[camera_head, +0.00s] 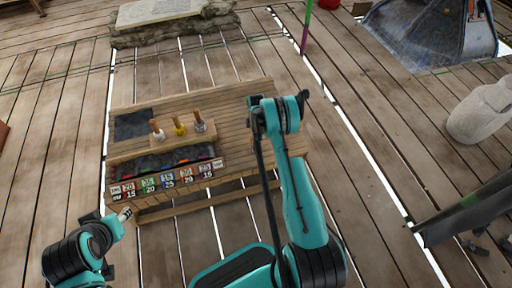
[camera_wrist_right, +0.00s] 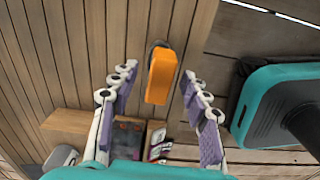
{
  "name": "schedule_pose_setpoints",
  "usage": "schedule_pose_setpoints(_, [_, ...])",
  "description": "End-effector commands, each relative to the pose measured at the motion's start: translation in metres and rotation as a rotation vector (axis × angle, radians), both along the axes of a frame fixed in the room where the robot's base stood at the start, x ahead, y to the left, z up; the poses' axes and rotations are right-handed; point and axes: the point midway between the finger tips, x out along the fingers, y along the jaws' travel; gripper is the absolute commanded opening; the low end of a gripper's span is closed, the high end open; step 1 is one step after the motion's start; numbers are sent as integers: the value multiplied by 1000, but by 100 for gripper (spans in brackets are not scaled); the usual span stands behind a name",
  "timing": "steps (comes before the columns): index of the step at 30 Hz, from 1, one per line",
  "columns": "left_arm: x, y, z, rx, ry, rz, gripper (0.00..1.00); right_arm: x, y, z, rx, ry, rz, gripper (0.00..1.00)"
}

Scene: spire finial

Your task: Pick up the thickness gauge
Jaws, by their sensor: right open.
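An orange block-shaped tool with a dark end, which looks like the thickness gauge (camera_wrist_right: 161,77), lies on the slatted wooden bench (camera_head: 235,106). My right gripper (camera_wrist_right: 158,78) is open, with its fingers on either side of the gauge in the right wrist view. Whether the fingers touch it or how far above it they are, I cannot tell. In the head view my right arm hides the gauge and most of the right gripper. My left gripper (camera_head: 122,214) is low at the left, near the bench's front edge; its jaw state is unclear.
Wood-handled tools (camera_head: 179,128) stand in a rack on the bench. Coloured number labels (camera_head: 148,183) line a dark tray in front. A grey stone piece (camera_head: 482,112) is at the right, and a stone slab (camera_head: 160,12) at the back. Plank floor around the bench is mostly clear.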

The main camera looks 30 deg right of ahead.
Motion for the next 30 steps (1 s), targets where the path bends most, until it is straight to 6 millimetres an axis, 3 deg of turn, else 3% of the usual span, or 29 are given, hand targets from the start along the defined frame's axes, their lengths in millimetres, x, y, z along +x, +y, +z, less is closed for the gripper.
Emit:
schedule_pose_setpoints(8, [0, 0, -2, 0, 0, 0, 40, 0, 0, -5, 0, 0, 0, 44])
schedule_pose_setpoints(13, [0, 0, -2, 0, 0, 0, 40, 0, 0, -5, 0, 0, 0, 0])
schedule_pose_setpoints(24, [0, 0, -1, 0, 0, 0, 40, 0, 0, -4, 0, 0, 0, 0])
schedule_pose_setpoints(30, [0, 0, 9, 0, 0, 0, 40, 0, 0, 14, 0, 0, 0, 0])
